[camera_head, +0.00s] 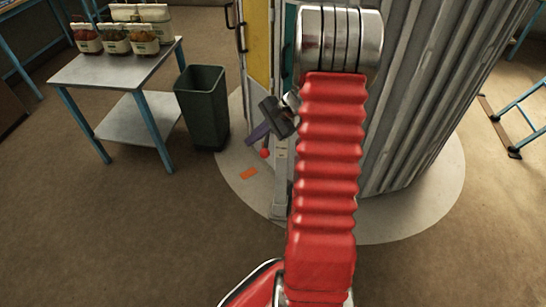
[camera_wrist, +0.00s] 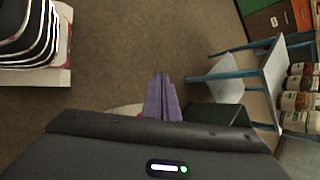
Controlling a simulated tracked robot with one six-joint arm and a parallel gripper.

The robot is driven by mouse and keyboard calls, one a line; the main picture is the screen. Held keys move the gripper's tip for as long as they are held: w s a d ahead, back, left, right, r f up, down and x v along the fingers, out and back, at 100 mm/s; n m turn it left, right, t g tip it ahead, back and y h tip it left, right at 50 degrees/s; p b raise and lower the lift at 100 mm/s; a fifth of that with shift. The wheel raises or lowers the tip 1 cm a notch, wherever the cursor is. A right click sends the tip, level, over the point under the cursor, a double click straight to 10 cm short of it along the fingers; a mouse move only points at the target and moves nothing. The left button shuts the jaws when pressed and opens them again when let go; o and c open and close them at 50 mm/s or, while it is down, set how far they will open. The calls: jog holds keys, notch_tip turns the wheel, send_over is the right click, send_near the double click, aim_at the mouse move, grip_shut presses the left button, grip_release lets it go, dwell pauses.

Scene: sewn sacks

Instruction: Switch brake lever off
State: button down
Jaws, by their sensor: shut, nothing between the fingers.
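A small red ball knob (camera_head: 265,153), which looks like the end of the brake lever, shows just below my gripper, in front of the corrugated metal cabinet. The lever's shaft is mostly hidden behind or beside the gripper. My gripper (camera_head: 252,138) has purple fingers, shut and empty, pointing down and to the left just above the knob. I cannot tell whether they touch it. In the wrist view the shut purple fingers (camera_wrist: 159,82) point away over the brown floor. A tiny bit of red shows at their left base, mostly hidden by the gripper body.
A yellow door panel (camera_head: 257,45) is behind my gripper. An orange patch (camera_head: 248,173) lies on the round base. Floor at the front left is clear.

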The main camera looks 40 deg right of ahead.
aim_at(267, 140)
jog(key=s+d+f+m+t, duration=0.2)
jog(key=d+f+m, duration=0.2)
jog(key=d+f, duration=0.4)
jog(key=s+d+f+m+t+h, duration=0.1)
jog(key=s+d+f+m+t, duration=0.1)
jog(key=d+f, duration=0.6)
jog(key=s+f+m, duration=0.1)
jog(key=m, duration=0.1)
jog(key=shift+s+d+f+m, duration=0.2)
jog(key=shift+s+f+m, duration=0.05)
jog(key=shift+f+m, duration=0.15)
jog(key=shift+w, duration=0.1)
jog(key=x, duration=1)
jog(key=shift+w+a+r, duration=0.1)
jog(key=shift+a+r, duration=0.15)
jog(key=shift+r, duration=0.4)
jog(key=shift+s+a+r, duration=0.1)
jog(key=shift+a+r, duration=0.2)
jog(key=shift+r, duration=0.3)
jog(key=shift+w+a+r, duration=0.1)
jog(key=shift+a+r, duration=0.15)
jog(key=shift+r, duration=0.4)
jog(key=shift+w+a+r, duration=0.1)
jog(key=shift+a, duration=0.05)
